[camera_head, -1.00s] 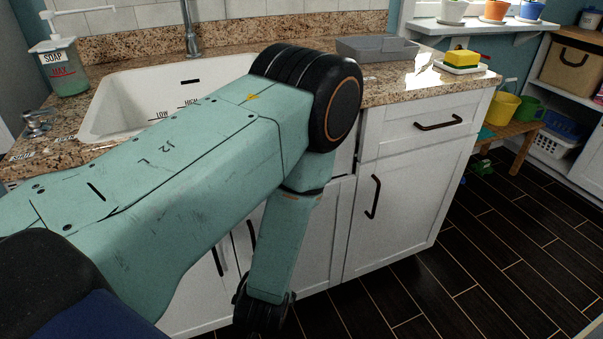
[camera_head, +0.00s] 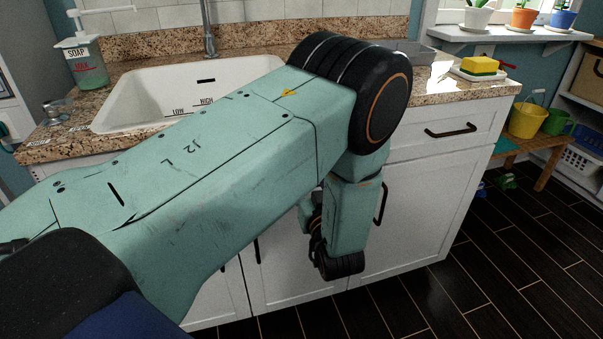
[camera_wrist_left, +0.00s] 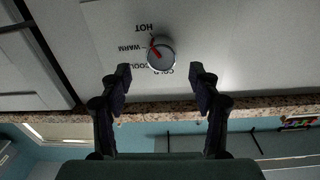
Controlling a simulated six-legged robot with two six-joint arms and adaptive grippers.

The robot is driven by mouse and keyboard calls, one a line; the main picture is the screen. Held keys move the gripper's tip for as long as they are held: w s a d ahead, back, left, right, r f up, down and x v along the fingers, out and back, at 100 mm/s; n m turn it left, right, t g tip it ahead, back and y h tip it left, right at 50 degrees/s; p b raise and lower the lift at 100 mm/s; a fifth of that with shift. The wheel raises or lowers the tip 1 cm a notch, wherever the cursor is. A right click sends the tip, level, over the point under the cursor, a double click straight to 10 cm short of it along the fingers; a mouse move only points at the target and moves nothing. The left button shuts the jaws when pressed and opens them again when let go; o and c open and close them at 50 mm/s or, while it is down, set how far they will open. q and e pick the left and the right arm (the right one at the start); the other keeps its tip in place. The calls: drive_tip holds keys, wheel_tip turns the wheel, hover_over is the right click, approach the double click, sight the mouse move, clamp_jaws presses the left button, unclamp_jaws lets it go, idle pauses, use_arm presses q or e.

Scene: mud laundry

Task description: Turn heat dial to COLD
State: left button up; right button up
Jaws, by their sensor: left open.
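The heat dial (camera_wrist_left: 160,53) is a round grey knob with a red pointer on a pale panel in the left wrist view. The pointer tilts up and left, near the HOT lettering (camera_wrist_left: 144,28). WARM and COOL are lettered left of the dial. COLD lies at its lower edge, partly covered. My left gripper (camera_wrist_left: 160,79) is open and empty, with its dark fingertips spread either side of and just below the dial in the picture, apart from it. In the head view my left arm hides the dial and the gripper. My right gripper is not in view.
A granite counter edge (camera_wrist_left: 170,109) crosses the left wrist view below the dial. In the head view, a white sink (camera_head: 130,95), a soap bottle (camera_head: 88,68) and a yellow sponge (camera_head: 480,65) are on the counter.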

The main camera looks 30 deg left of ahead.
use_arm(q)
drive_tip(key=b+x, duration=0.1)
drive_tip(key=x, duration=0.3)
drive_tip(key=shift+a, duration=0.25)
drive_tip(key=shift+d, duration=0.15)
drive_tip(key=c, duration=1.2)
drive_tip(key=shift+o, duration=0.2)
